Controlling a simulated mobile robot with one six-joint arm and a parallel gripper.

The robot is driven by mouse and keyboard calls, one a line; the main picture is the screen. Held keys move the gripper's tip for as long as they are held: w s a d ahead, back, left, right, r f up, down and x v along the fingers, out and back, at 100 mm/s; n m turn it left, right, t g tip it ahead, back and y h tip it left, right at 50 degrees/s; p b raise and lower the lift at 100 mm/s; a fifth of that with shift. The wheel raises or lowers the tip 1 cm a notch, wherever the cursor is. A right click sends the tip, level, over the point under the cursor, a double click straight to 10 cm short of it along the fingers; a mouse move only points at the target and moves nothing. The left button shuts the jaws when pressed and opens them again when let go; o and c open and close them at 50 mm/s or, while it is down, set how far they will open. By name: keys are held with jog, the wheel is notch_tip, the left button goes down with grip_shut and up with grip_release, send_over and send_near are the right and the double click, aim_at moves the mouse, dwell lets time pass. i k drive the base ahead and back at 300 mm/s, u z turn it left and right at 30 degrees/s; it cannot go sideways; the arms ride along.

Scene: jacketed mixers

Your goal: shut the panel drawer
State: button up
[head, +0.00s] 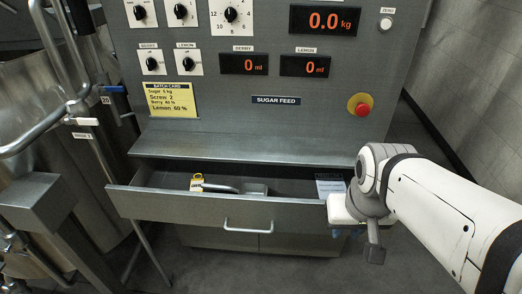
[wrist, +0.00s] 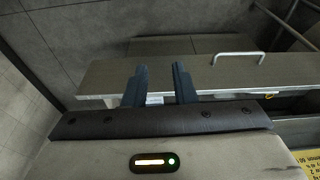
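The panel drawer (head: 190,207) stands pulled out below the control panel in the head view, its inside showing. Its bar handle (head: 248,228) is at the middle of its front. My gripper (head: 346,232) is at the right end of the drawer front, its fingers mostly hidden by my wrist. In the wrist view, the two dark fingers (wrist: 160,68) are apart with nothing held between them. The drawer front (wrist: 215,76) passes behind them there, and the handle (wrist: 238,56) lies to their right. I cannot tell whether the fingers touch the drawer.
A yellow-tagged item (head: 197,183) and a metal scoop-like item lie in the drawer. A ledge (head: 235,148) overhangs it. The panel above has dials, displays and a red stop button (head: 360,104). Metal pipes and a vessel crowd the left. Floor shows at the right.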

aim_at(159, 191)
jog(key=z, duration=1.3)
jog(key=k, duration=0.6)
jog(key=u, duration=0.2)
